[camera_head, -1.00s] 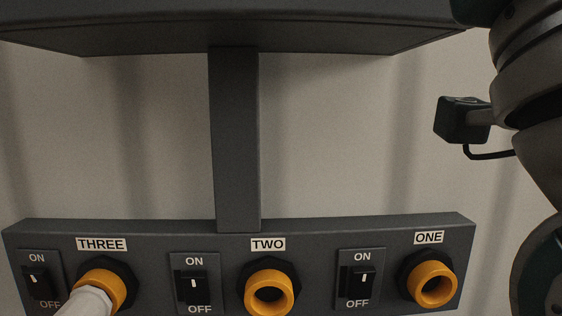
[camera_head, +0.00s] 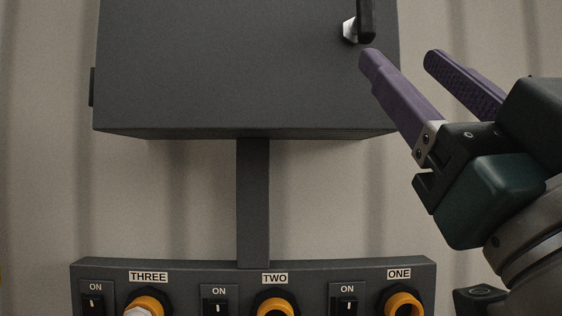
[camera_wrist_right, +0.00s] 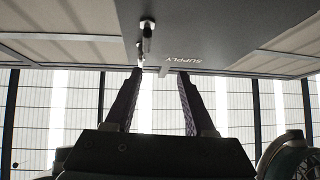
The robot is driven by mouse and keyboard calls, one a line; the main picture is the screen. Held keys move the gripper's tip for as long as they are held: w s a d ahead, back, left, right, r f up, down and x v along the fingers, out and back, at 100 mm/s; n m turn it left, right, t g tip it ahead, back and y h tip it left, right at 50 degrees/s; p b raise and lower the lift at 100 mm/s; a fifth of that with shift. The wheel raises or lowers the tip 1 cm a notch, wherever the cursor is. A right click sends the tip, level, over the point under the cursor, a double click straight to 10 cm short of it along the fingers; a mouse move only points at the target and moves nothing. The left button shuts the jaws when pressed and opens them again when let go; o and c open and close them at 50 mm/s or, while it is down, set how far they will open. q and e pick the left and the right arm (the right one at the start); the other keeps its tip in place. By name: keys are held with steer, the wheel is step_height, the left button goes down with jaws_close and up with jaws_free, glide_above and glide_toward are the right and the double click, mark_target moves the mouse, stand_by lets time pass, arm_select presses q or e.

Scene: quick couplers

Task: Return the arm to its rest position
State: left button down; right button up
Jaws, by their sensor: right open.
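My right gripper (camera_head: 402,58) is at the right of the head view, in front of the right edge of the dark grey cabinet (camera_head: 230,70). Its two purple fingers are apart, with nothing between them. In the right wrist view the fingers (camera_wrist_right: 160,72) are also spread and empty, pointing toward the cabinet (camera_wrist_right: 215,35), which carries the word SUPPLY. A black handle on a silver base (camera_head: 352,28) sits on the cabinet near the fingertips; I cannot tell the gap in depth. The handle also shows in the wrist view (camera_wrist_right: 147,35). My left gripper is not in view.
Below the cabinet, a post (camera_head: 253,200) leads down to a grey panel (camera_head: 250,270) with ports ONE (camera_head: 404,304), TWO (camera_head: 277,306) and THREE (camera_head: 148,300), each beside a switch. A white connector (camera_head: 137,311) is at port THREE. The wall between cabinet and panel is clear.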

step_height(320, 180, down, 22)
steer(key=d+g+h, duration=0.1)
steer(key=d+g, duration=0.1)
steer(key=g, duration=0.9)
steer(key=s+d+f+g+h, duration=0.25)
steer(key=s+f+g, duration=0.25)
steer(key=s+f, duration=0.25)
steer(key=s+d+f+g+h, duration=0.1)
steer(key=s+d+f+g, duration=0.3)
steer(key=s+f+g, duration=0.3)
steer(key=s+r+m+p, duration=0.1)
steer(key=s+r+p, duration=0.2)
steer(key=r+p, duration=2.7)
steer(key=shift+s+r+p, duration=0.2)
steer(key=shift+r+p, duration=0.2)
steer(key=shift+p, duration=0.3)
steer(key=shift+d, duration=0.1)
